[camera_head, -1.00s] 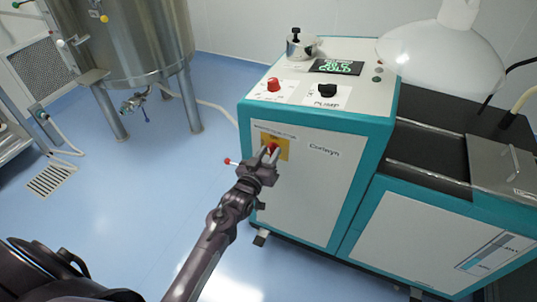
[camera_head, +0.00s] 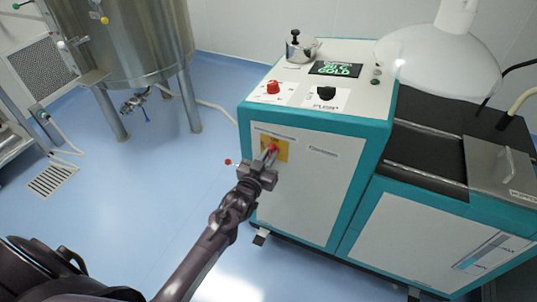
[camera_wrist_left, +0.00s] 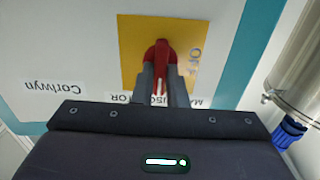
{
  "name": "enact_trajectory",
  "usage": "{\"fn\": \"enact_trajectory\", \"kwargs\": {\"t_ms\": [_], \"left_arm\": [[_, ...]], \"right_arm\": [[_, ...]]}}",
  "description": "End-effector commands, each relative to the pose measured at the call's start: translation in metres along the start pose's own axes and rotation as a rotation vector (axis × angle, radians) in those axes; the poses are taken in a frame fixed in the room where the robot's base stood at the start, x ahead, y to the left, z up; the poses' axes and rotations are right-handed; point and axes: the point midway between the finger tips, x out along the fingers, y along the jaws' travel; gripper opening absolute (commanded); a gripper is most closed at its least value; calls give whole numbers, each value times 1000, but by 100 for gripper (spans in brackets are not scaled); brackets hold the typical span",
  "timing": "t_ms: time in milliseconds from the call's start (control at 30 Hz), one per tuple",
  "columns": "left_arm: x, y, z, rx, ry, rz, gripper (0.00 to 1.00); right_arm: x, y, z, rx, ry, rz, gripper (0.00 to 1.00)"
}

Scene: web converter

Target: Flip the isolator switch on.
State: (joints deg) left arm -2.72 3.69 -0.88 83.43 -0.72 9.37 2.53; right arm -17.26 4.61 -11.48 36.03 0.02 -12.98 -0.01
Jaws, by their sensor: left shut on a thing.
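The isolator switch is a red handle (camera_wrist_left: 160,58) on a yellow plate (camera_wrist_left: 130,40) on the front panel of the white and teal machine. In the head view the red handle (camera_head: 271,148) shows at the gripper tips, with the yellow plate (camera_head: 283,152) behind it. My left gripper (camera_head: 266,160) is at the switch, and in the left wrist view its two fingers (camera_wrist_left: 165,88) are shut on the red handle from both sides. Lettering on the plate is partly hidden by the fingers. My right gripper is not in view.
The machine top carries a red knob (camera_head: 273,87), a black pump knob (camera_head: 326,92), a green-lit display (camera_head: 336,69) and a metal pot (camera_head: 301,50). A steel tank (camera_head: 135,45) stands at the back left. The blue floor (camera_head: 130,190) left of the machine is clear.

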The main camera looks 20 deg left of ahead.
Motion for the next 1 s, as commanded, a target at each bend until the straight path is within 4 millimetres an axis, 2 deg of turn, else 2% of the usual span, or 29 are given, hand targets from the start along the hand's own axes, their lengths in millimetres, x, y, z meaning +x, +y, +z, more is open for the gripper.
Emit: {"fn": "enact_trajectory", "kwargs": {"t_ms": [133,167,300,667,1000], "left_arm": [[0,0,1,1,0,0,0],[0,0,1,0,0,0,15],[0,0,0,-1,0,0,33],[-5,0,1,-2,0,0,34],[-59,0,2,-1,-2,0,34]], "right_arm": [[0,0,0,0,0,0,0],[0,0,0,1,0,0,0],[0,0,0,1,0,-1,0],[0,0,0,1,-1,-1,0],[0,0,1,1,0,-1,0]]}}
